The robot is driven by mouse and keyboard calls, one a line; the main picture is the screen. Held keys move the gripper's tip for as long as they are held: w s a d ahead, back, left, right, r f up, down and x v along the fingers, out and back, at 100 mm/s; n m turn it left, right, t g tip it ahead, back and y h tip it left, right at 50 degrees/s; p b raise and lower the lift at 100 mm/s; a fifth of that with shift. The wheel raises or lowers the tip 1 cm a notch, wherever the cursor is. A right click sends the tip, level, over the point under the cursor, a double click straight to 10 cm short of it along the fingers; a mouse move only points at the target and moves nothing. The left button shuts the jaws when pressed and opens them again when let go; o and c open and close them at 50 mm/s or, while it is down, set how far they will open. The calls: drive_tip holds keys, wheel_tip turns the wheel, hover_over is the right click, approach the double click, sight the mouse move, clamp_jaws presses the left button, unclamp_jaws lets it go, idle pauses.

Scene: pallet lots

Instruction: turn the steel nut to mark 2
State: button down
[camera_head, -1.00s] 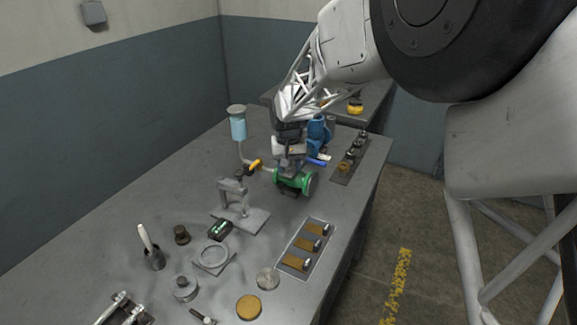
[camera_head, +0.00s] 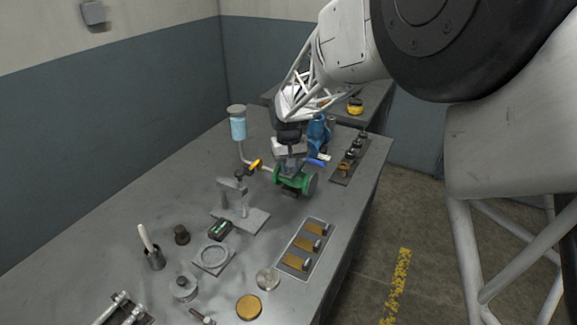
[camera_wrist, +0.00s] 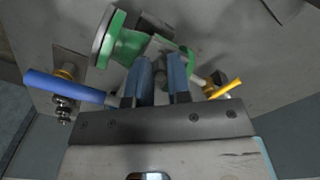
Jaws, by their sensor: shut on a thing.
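A green valve body (camera_head: 308,184) with a round flange lies on the workbench; it also shows in the wrist view (camera_wrist: 124,46). My gripper (camera_head: 290,168) points down onto the top of the valve. In the wrist view, the two blue-grey fingers of my gripper (camera_wrist: 162,72) stand a small gap apart at the valve. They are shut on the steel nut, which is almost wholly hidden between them. I cannot make out mark 2 or any other mark in either view.
A blue lever (camera_wrist: 68,86) and a yellow lever (camera_wrist: 224,88) flank my fingers. A grey clamp stand (camera_head: 240,214) is to the front left. A panel with several knobs (camera_head: 342,176) lies to the right. A plate with brass pieces (camera_head: 291,249) lies in front.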

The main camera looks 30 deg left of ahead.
drive_tip(key=shift+n, duration=1.5)
drive_tip(key=c, duration=1.1)
unclamp_jaws()
drive_tip(key=shift+o, duration=0.2)
drive_tip(key=shift+r, duration=0.15)
drive_tip(key=shift+r, duration=3.9)
drive_tip(key=shift+d, duration=0.1)
